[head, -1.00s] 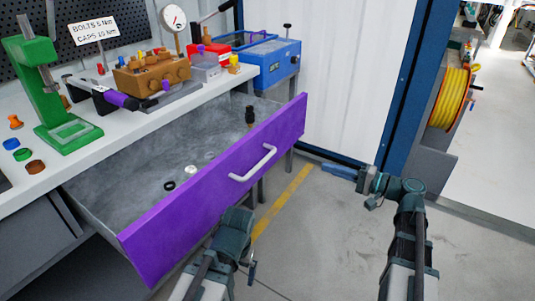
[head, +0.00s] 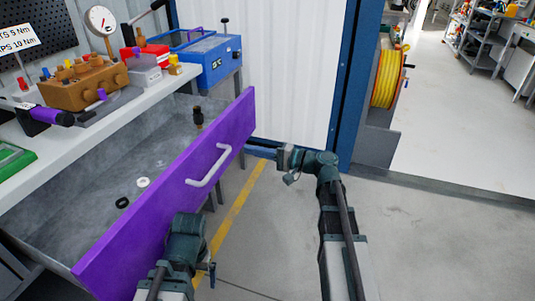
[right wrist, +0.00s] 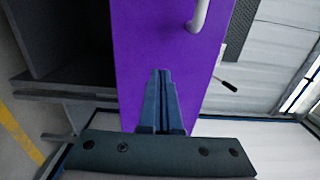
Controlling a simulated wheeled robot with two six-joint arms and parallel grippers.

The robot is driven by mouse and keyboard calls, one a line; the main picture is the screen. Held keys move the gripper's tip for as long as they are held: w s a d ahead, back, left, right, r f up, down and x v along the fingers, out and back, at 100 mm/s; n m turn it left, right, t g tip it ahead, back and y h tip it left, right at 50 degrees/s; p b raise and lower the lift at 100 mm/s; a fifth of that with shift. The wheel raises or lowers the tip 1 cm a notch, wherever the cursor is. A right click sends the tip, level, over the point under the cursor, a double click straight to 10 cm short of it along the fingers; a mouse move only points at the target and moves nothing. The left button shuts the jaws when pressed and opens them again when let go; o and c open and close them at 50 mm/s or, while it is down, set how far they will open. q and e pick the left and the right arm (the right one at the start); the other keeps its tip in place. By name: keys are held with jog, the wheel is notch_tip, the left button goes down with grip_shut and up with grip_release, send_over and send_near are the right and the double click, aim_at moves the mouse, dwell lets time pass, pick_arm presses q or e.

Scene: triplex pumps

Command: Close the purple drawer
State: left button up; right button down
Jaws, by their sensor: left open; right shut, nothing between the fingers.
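The purple drawer (head: 165,210) stands open below the workbench in the head view. Its front panel has a white bar handle (head: 208,166), which also shows at the top of the right wrist view (right wrist: 199,14). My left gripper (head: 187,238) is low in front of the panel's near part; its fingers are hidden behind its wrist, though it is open. My right gripper (head: 262,151) is shut and empty near the panel's far end. In the right wrist view its closed fingers (right wrist: 161,100) point at the purple face; I cannot tell whether they touch.
Inside the drawer lie a black ring (head: 122,202), a white ring (head: 143,182) and a dark upright fitting (head: 198,118). A blue door post (head: 358,80) rises beyond my right arm. Floor at right is clear.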

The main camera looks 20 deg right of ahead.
jog(key=shift+x, duration=2.7)
send_over(167, 146)
jog(key=shift+s+d, duration=0.25)
jog(key=shift+d, duration=0.15)
jog(key=shift+w+a, duration=0.2)
jog(key=shift+a, duration=0.1)
jog(key=shift+w+r, duration=0.1)
